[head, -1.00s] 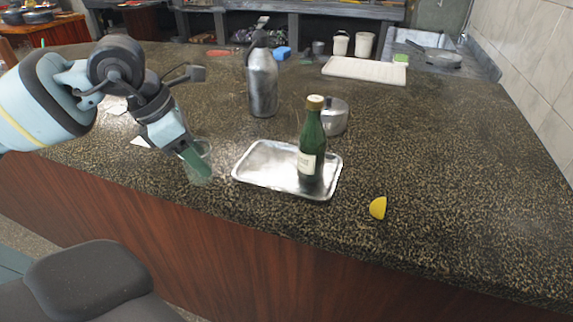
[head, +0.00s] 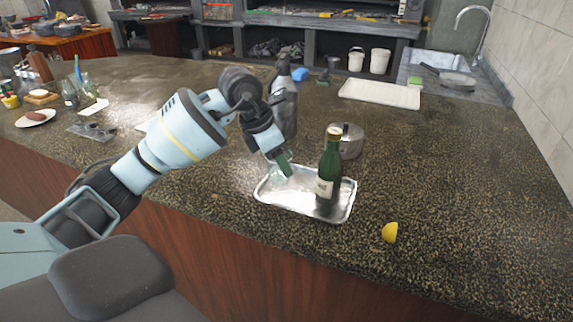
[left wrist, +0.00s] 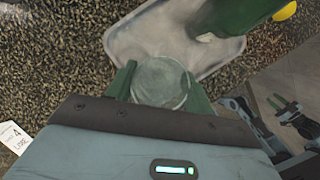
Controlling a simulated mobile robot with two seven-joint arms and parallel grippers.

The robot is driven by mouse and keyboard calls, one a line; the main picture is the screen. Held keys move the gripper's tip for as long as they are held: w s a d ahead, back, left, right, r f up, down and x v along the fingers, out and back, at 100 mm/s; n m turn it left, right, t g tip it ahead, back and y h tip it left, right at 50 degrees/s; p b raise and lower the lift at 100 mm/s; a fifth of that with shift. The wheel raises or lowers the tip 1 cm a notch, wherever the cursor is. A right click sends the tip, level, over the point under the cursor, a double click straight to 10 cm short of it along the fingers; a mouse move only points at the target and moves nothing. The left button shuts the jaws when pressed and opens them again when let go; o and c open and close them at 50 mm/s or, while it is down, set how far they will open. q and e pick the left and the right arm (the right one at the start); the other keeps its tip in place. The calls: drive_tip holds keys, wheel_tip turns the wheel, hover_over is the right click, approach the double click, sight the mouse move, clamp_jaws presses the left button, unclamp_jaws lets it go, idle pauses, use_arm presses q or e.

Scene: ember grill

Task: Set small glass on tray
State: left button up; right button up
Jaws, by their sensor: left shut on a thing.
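The silver tray (head: 340,208) lies on the speckled counter near its front edge. My left gripper (head: 284,166) is shut on the small clear glass (head: 277,174), at the tray's left end in the head view. In the left wrist view the round glass (left wrist: 160,82) sits between the two green fingers and overlaps the tray (left wrist: 127,45). I cannot tell whether its base touches the tray. A green bottle (head: 328,172) stands upright on the tray's right part. My right gripper (left wrist: 285,110) seems to show small at the right of the left wrist view; its opening is unclear.
A lemon piece (head: 390,232) lies right of the tray. A metal pot (head: 348,140) stands behind the bottle, and a metal flask (head: 286,105) stands behind the gripper. A white board (head: 380,94) lies at the back. The counter's right side is mostly clear.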

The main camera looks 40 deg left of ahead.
use_arm(q)
drive_tip(key=shift+w+d, duration=0.2)
drive_tip(key=shift+w, duration=0.65)
use_arm(e)
drive_tip(key=shift+s, duration=0.1)
use_arm(q)
drive_tip(key=shift+w+d, duration=0.15)
drive_tip(key=shift+w, duration=0.25)
wheel_tip(320, 180, down, 4)
drive_tip(key=shift+r, duration=0.2)
use_arm(e)
drive_tip(key=shift+w+r, duration=0.35)
drive_tip(key=shift+w, duration=0.05)
use_arm(q)
drive_tip(key=shift+f, duration=0.15)
use_arm(e)
drive_tip(key=shift+d, duration=0.1)
use_arm(q)
drive_tip(key=o, duration=1)
use_arm(e)
drive_tip(key=shift+f, duration=0.1)
drive_tip(key=shift+s, duration=0.1)
